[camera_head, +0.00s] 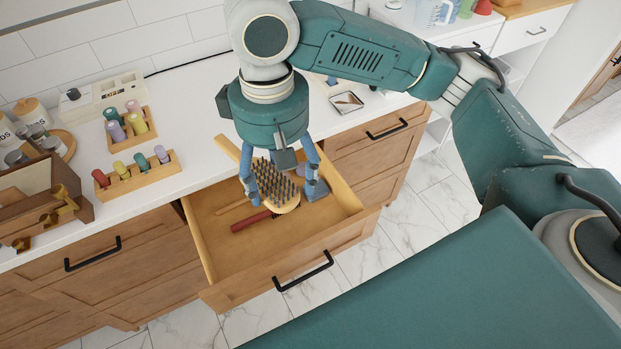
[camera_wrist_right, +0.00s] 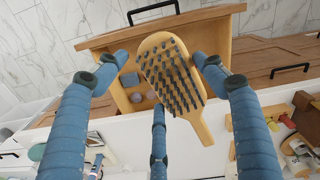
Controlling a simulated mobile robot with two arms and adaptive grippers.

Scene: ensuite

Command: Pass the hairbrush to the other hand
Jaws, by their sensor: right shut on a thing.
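The hairbrush is wooden with dark bristles (camera_head: 288,203). My right gripper (camera_head: 280,188) is shut on it and holds it over the open drawer (camera_head: 232,266). Its bristles face up and its handle points to the upper left in the head view. In the right wrist view the hairbrush (camera_wrist_right: 172,72) lies between the blue fingers of the right gripper (camera_wrist_right: 160,68), bristles toward the camera. My left gripper is in neither view.
On the white counter stand wooden racks of coloured bottles (camera_head: 137,174), a wooden box (camera_head: 40,200) and a small tray (camera_head: 346,101). Tiled floor (camera_head: 420,215) is clear right of the drawer.

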